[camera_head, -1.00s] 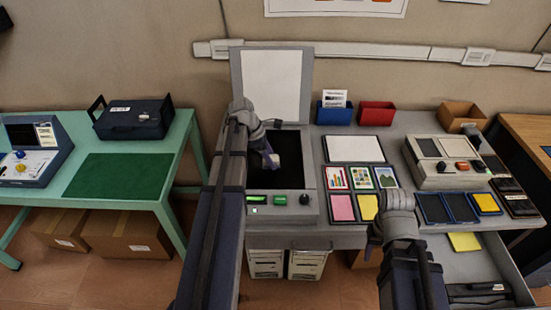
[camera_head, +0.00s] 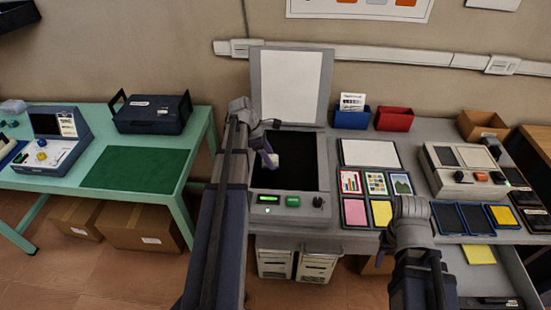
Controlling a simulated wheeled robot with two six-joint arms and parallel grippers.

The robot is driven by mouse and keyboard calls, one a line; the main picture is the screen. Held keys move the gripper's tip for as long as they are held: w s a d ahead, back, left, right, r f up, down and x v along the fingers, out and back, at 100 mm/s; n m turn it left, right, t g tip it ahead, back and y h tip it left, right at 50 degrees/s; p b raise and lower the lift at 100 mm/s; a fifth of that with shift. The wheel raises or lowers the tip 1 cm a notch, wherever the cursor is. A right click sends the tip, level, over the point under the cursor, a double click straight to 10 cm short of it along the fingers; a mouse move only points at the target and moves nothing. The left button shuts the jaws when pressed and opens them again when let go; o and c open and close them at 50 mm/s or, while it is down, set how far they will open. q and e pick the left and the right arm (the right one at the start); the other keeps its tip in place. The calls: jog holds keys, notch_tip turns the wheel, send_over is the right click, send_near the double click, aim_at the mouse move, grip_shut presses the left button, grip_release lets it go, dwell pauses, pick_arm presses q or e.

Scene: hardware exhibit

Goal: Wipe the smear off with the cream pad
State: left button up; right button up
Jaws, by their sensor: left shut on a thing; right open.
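An open flatbed machine with a dark glass bed (camera_head: 302,170) and a raised lid with a white inner face (camera_head: 290,85) stands on the grey desk. My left gripper (camera_head: 267,153) is over the left part of the glass, shut on a small pale pad (camera_head: 274,161), the cream pad. Whether the pad touches the glass cannot be told. I cannot make out a smear on the glass; the gripper and arm cover part of its left side. My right gripper (camera_head: 411,208) is open and empty near the desk's front edge; its fingers are hardly visible.
Picture cards (camera_head: 375,183) and a white panel (camera_head: 370,153) lie right of the machine. Blue (camera_head: 351,117) and red (camera_head: 393,119) bins stand behind. A control box (camera_head: 465,168) and small trays (camera_head: 447,218) are further right, above an open drawer (camera_head: 480,265). A green table (camera_head: 200,135) stands left.

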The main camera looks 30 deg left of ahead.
pick_arm(q)
notch_tip(320, 180, up, 6)
jog(key=p, duration=0.6)
dwell(0.4)
notch_tip(320, 180, up, 3)
jog(key=p, duration=0.3)
jog(key=shift+r, duration=0.1)
